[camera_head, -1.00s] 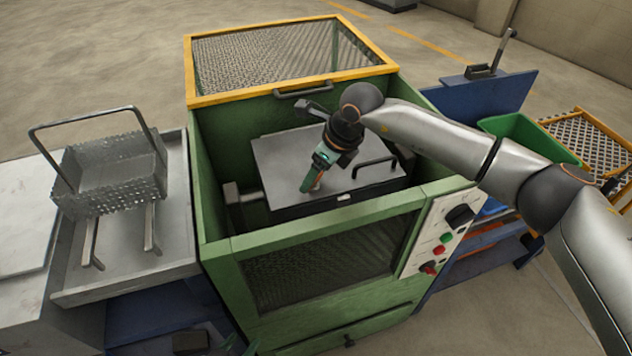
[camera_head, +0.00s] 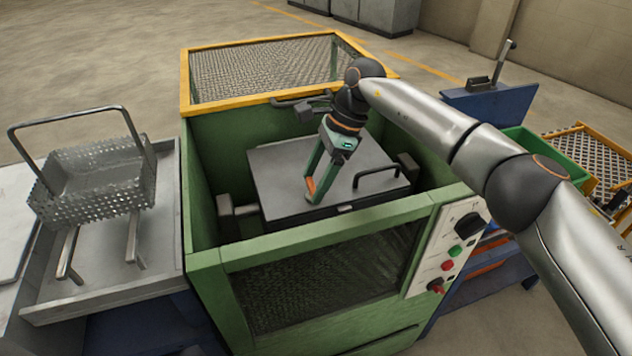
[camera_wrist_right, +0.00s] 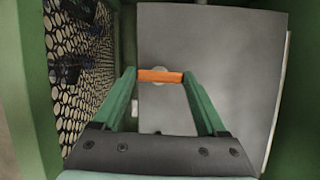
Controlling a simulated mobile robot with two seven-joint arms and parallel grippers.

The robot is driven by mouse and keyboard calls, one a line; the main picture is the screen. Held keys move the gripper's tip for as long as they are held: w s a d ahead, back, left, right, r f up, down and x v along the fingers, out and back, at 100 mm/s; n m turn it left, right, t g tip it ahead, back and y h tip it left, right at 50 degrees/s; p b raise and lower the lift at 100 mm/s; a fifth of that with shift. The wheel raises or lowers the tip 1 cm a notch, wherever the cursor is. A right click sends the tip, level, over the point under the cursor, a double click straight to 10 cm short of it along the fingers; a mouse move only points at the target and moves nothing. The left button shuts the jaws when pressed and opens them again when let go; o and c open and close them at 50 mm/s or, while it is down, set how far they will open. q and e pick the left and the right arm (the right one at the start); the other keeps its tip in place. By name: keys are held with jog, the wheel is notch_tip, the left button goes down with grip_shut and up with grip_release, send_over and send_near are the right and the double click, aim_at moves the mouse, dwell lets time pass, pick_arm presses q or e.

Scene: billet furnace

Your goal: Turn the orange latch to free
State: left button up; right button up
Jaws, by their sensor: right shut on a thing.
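The orange latch (camera_wrist_right: 160,76) shows in the right wrist view as a short bar on a round pivot, on the grey lid (camera_wrist_right: 207,60). My right gripper (camera_wrist_right: 160,78) has its two green fingers at the two ends of the latch and is shut on it. In the head view the right gripper (camera_head: 312,192) reaches down into the green furnace housing (camera_head: 215,255). There the orange latch (camera_head: 310,186) shows at its fingertips, partly hidden by the fingers. The lid (camera_head: 285,165) lies flat, with a black handle (camera_head: 377,177) at its right. My left gripper is not in view.
A yellow-framed mesh guard (camera_head: 265,68) stands at the back of the housing. A control panel (camera_head: 455,245) with knobs is at its front right. A perforated basket (camera_head: 95,185) sits on a metal side table at left. A green bin (camera_head: 535,150) is at right.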

jog(key=shift+n, duration=0.5)
jog(key=o, duration=1.3)
jog(key=p+v, duration=0.2)
jog(key=v, duration=1)
jog(key=shift+w+r, duration=0.2)
jog(key=shift+r, duration=0.1)
